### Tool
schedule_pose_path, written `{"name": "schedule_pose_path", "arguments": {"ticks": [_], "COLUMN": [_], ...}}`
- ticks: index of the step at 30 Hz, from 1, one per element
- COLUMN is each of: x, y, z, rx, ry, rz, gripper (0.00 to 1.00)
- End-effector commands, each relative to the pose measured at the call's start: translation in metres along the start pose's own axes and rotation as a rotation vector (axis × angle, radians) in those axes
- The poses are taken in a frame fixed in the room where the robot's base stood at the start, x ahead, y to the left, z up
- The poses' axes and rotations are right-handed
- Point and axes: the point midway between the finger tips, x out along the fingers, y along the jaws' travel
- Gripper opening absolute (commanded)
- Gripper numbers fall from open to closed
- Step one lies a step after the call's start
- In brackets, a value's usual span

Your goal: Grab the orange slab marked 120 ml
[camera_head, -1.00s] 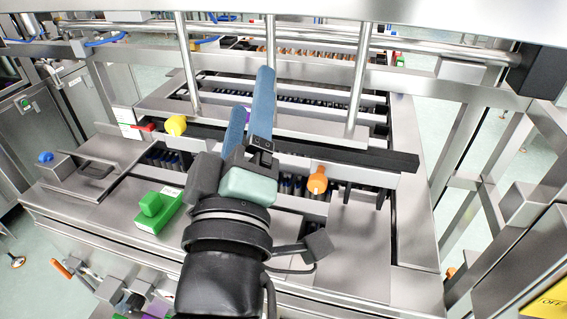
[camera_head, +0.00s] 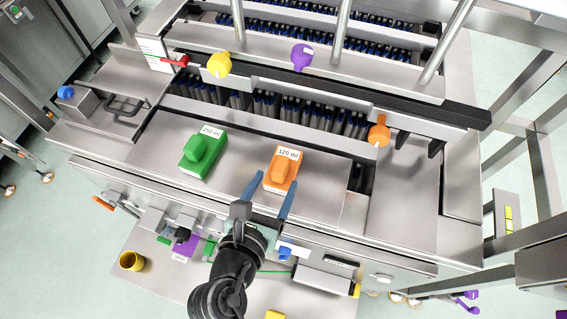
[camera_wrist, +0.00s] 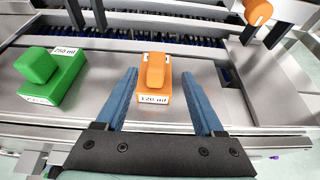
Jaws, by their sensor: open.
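The orange slab marked 120 ml (camera_head: 281,171) lies on the steel deck, with a raised orange grip block on top and a white label. In the wrist view the orange slab (camera_wrist: 154,82) sits ahead of and between my blue fingers, its label facing me. My gripper (camera_head: 268,189) is open and empty, its fingertips at the near side of the slab, one to each side. In the wrist view my gripper (camera_wrist: 166,75) spans the slab with gaps on both sides. I cannot tell its exact height above the deck.
A green slab marked 250 ml (camera_head: 203,152) lies to the left. Behind are an orange knob (camera_head: 378,133), a yellow knob (camera_head: 219,65), a purple knob (camera_head: 301,56) and a black rail (camera_head: 400,103). Steel posts rise at the back. The deck between the slabs is clear.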

Motion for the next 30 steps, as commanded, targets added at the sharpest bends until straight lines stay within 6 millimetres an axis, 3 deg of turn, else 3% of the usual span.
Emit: {"name": "schedule_pose_path", "arguments": {"ticks": [3, 11, 19, 29, 30], "x": [0.018, 0.036, 0.072, 0.079, 0.079], "y": [0.000, 0.001, 0.005, 0.005, 0.005], "z": [0.001, 0.000, -0.003, -0.004, -0.004], "rx": [0.002, 0.003, 0.004, 0.004, 0.004], "ry": [-0.001, -0.001, -0.001, 0.000, 0.000], "rz": [0.000, 0.000, 0.000, 0.001, 0.001], "gripper": [0.70, 0.70, 0.70, 0.70, 0.66]}}
